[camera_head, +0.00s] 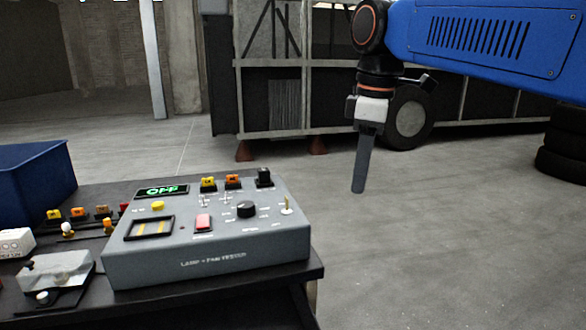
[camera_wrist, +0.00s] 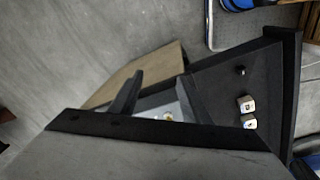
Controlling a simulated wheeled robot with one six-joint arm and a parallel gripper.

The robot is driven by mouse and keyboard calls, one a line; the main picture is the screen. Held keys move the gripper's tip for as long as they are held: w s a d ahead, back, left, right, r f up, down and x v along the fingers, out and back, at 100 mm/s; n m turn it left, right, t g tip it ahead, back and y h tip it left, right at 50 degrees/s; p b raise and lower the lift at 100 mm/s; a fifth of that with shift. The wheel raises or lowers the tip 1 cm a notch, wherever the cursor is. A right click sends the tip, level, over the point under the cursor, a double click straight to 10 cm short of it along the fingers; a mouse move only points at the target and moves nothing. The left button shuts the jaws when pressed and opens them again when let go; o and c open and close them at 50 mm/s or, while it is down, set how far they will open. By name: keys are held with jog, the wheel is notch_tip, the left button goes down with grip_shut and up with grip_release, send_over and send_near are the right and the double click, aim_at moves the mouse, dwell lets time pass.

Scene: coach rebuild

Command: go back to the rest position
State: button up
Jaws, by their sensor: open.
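My gripper (camera_head: 361,172) hangs from the blue arm at the upper right of the head view, fingers pointing down. It is to the right of the bench and above the open floor, apart from everything. In the wrist view the dark fingers show near the middle, and my gripper is open with nothing seen between the fingers. The grey lamp and fan tester (camera_head: 207,235) stands on the dark bench (camera_head: 312,285). Its display reads OFF. A small part of the tester may show beside the fingers in the wrist view.
A blue bin (camera_head: 36,180) stands at the back left. Small yellow and orange parts (camera_head: 79,213) and a clear-topped block (camera_head: 57,272) lie left of the tester. A coach body (camera_head: 290,100) and stacked tyres (camera_head: 563,145) stand behind. The floor (camera_head: 440,240) at right is clear.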

jog(key=s+d+f+m+t, duration=0.1)
jog(key=s+d+f+m, duration=0.3)
jog(key=f, duration=0.5)
jog(key=s+d+f+m+t, duration=0.1)
jog(key=s+d+f+m, duration=0.4)
jog(key=f, duration=0.4)
jog(key=s+d+f+m+t, duration=0.1)
jog(key=s+d+f+m, duration=0.4)
jog(key=f, duration=0.4)
jog(key=s+d, duration=0.1)
jog(key=s, duration=0.1)
jog(key=shift+s+d+f+h, duration=0.3)
jog(key=shift+s+d, duration=0.05)
jog(key=shift+s, duration=0.05)
jog(key=c, duration=0.3)
jog(key=shift+a, duration=0.1)
